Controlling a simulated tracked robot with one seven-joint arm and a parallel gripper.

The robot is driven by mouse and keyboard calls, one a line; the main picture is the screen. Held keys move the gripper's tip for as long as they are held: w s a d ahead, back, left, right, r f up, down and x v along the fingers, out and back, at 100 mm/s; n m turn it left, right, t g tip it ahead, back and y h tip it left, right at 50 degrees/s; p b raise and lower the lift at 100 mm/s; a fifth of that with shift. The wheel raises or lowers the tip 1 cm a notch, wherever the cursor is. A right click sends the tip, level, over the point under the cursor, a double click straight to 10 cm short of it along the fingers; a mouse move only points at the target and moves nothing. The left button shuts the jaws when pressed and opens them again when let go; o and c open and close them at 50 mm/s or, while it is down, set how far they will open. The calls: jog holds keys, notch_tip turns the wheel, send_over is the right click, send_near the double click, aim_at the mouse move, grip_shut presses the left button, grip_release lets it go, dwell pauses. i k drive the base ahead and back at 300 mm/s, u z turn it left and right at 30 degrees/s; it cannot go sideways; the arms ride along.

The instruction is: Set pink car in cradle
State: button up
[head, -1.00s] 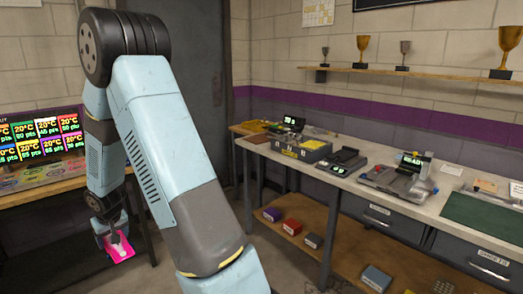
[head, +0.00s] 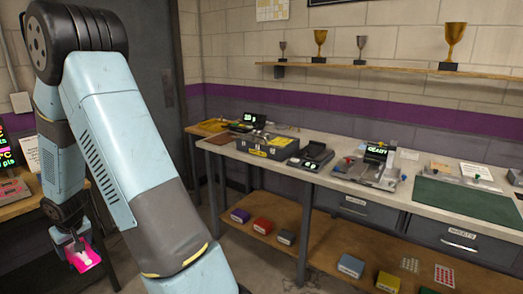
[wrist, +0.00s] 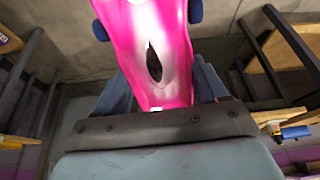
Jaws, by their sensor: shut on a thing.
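The pink car (head: 84,258) is in my gripper (head: 76,243), low at the left of the head view, in front of the floor beside the left table. In the wrist view the pink car (wrist: 152,45) fills the upper middle; it has a white patch, a dark slot and blue wheels. My gripper (wrist: 155,118) is shut on it. I cannot tell for certain which device is the cradle; a grey device with a lit display (head: 370,168) stands on the long bench, well to the right of my gripper.
The long bench (head: 330,140) runs along the right wall. On it are a toolbox (head: 268,146), a black device (head: 311,157) and a green mat (head: 465,197). Several coloured boxes sit on the lower shelf (head: 330,235). Trophies stand on the wall shelf (head: 400,69).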

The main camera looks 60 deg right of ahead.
aim_at(311, 151)
jog(key=u, duration=2.35)
jog(key=i, duration=0.1)
jog(key=z, duration=3.2)
